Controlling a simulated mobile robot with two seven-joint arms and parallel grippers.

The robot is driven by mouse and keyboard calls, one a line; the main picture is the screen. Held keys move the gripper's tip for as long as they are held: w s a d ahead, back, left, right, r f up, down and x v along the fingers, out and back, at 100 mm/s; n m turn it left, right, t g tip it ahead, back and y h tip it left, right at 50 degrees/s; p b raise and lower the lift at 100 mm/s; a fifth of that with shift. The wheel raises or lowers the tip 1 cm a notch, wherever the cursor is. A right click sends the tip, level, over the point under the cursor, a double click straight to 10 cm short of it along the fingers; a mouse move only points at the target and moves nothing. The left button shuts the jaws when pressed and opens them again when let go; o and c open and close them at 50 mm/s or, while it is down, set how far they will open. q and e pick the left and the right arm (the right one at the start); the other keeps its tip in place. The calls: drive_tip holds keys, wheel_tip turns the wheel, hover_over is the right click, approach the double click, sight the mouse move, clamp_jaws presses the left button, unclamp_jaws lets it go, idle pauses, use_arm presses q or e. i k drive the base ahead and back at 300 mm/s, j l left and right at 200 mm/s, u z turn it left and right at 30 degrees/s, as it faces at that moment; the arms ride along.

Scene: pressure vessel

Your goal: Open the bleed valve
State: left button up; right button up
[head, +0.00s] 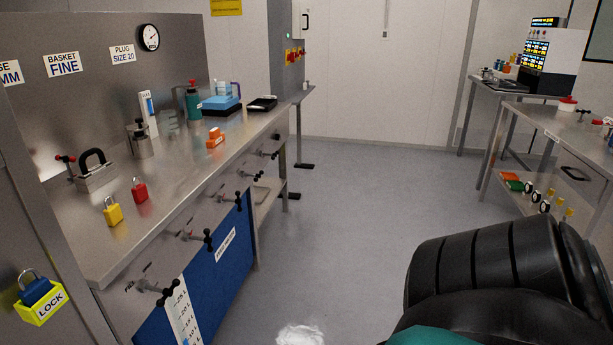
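I cannot tell for sure which fitting is the bleed valve. A small red-handled fitting (66,162) stands at the back left of the steel bench, beside a block with a black handle (93,165). Several black T-handles stick out along the bench front; the nearest T-handle (158,289) is at the lower left and another T-handle (195,237) is behind it. Neither of my grippers shows in the head view. A black ribbed shape at the lower right looks like part of my own arm.
A blue padlock sits in a yellow LOCK box (40,301) at the lower left. Another table (545,118) stands at the right. The grey floor (345,195) between is clear.

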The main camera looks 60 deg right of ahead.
sight(253, 175)
drive_tip(key=z, duration=1.5)
drive_tip(key=i+l+u, duration=0.15)
drive_tip(key=u, duration=0.35)
drive_tip(key=i+l+u, duration=0.25)
drive_tip(key=u, duration=0.2)
drive_tip(key=i+l+u, duration=0.1)
drive_tip(key=l, duration=0.2)
drive_tip(key=i+l+u, duration=0.15)
drive_tip(key=l, duration=0.15)
drive_tip(key=i+l+u, duration=0.1)
drive_tip(key=l, duration=0.2)
drive_tip(key=i+l, duration=0.15)
drive_tip(key=l, duration=0.25)
drive_tip(key=i+l, duration=0.15)
drive_tip(key=l, duration=0.2)
drive_tip(key=i+l+u, duration=0.1)
drive_tip(key=l, duration=0.3)
drive_tip(key=i+l, duration=0.2)
drive_tip(key=l, duration=0.2)
drive_tip(key=i+l, duration=0.1)
drive_tip(key=l, duration=0.3)
drive_tip(key=i+l+u, duration=0.1)
drive_tip(key=l, duration=0.3)
